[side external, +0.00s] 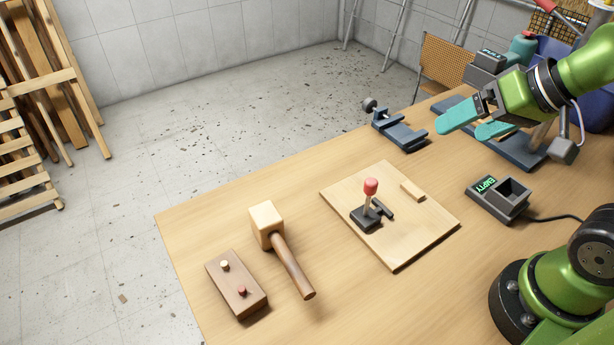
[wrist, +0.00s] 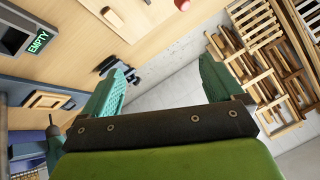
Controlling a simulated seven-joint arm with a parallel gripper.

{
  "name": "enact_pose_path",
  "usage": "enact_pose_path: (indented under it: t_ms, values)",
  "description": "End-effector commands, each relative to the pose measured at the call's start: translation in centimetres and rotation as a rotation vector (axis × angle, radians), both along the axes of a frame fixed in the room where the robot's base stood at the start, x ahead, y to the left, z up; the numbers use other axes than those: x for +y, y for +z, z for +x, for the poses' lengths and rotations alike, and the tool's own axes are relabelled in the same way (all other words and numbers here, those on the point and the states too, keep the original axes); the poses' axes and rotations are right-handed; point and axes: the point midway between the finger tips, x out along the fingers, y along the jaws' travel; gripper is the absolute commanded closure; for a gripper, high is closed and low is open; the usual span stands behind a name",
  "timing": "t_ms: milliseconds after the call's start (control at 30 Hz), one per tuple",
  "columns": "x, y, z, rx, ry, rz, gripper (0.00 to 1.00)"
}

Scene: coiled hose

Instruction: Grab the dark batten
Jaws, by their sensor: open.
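My gripper (side external: 460,131) is open and empty, raised above the right far part of the table; its teal fingers also show in the wrist view (wrist: 163,68). No piece is clearly the dark batten. A dark brown wooden block (side external: 235,284) with two small pegs lies at the table's near left, far from my gripper. A light wooden strip (side external: 412,190) lies on the square board (side external: 396,258); the strip also shows in the wrist view (wrist: 113,18).
A red-handled clamp (side external: 371,187) stands on the board. A mallet (side external: 290,262) lies beside the brown block. A grey box reading EMPTY (side external: 494,204) is at the right. A blue-grey vise (side external: 400,132) sits at the far edge. Table is clear between the mallet and board.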

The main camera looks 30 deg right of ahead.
Motion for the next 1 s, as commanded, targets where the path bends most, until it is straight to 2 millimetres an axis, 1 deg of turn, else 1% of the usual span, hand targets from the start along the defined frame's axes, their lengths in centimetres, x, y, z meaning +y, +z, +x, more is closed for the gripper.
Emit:
enact_pose_path:
  t_ms: [100, 167, 267, 367, 467, 567, 600, 667, 700, 767, 800, 867, 900, 967, 1000]
  values:
    - [0.0, 0.0, 0.0, -0.001, 0.001, 0.0, 0.06]
    - [0.4, -0.1, 0.0, 0.006, 0.016, 0.0, 0.06]
    - [1.8, -1.4, 0.3, 0.064, 0.073, -0.002, 0.06]
    - [4.1, -1.6, 1.9, 0.121, 0.163, -0.02, 0.06]
    - [7.4, -1.5, 4.2, 0.19, 0.266, -0.049, 0.06]
    - [11.2, -1.5, 6.4, 0.257, 0.354, -0.081, 0.06]
    - [12.9, -1.7, 7.1, 0.286, 0.385, -0.095, 0.06]
    - [15.5, -2.1, 8.2, 0.325, 0.429, -0.118, 0.06]
    - [17.3, -2.4, 8.8, 0.351, 0.457, -0.136, 0.06]
    - [20.2, -3.1, 9.6, 0.39, 0.491, -0.162, 0.06]
    - [22.1, -3.6, 10.0, 0.412, 0.513, -0.183, 0.06]
    - [25.1, -4.5, 10.4, 0.448, 0.538, -0.211, 0.06]
    - [27.1, -5.2, 10.5, 0.469, 0.554, -0.232, 0.06]
    - [30.0, -6.3, 10.6, 0.498, 0.567, -0.263, 0.06]
    - [31.9, -7.0, 10.5, 0.514, 0.574, -0.283, 0.06]
